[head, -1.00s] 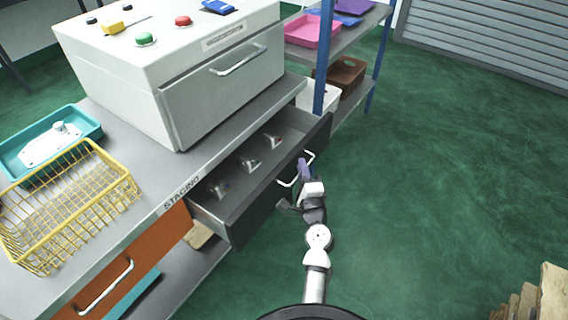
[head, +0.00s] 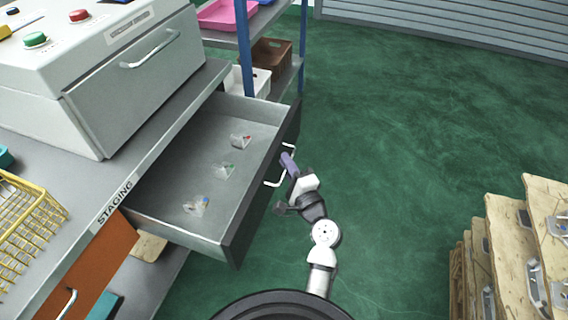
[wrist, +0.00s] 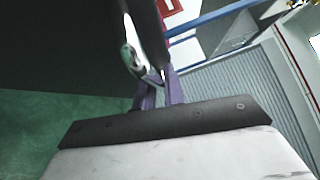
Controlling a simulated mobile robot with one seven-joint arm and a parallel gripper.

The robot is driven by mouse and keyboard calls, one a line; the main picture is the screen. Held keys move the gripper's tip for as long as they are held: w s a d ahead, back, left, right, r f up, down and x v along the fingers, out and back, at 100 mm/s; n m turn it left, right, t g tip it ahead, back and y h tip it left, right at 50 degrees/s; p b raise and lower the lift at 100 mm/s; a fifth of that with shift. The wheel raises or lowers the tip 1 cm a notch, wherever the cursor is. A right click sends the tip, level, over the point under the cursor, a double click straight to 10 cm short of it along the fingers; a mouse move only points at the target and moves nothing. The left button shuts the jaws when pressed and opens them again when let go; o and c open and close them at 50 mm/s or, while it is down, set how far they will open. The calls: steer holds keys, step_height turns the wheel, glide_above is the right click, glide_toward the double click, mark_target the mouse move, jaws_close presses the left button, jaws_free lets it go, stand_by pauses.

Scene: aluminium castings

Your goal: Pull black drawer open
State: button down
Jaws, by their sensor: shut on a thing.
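The black drawer (head: 262,192) under the grey bench is pulled well out. Its dark front faces right and carries a white bar handle (head: 274,184). In the wrist view the fingers (wrist: 159,92) close around the pale handle (wrist: 131,58) beside the dark drawer front; the exact contact is partly hidden.
An orange drawer (head: 95,262) sits closed to the left. The bench top (head: 100,185) holds a white machine (head: 110,75) and a yellow wire basket (head: 25,225). A blue-post shelf (head: 245,45) stands behind. Wooden pallets (head: 510,250) stand at right. Green floor between is clear.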

steer(key=c, duration=1.5)
jaws_free()
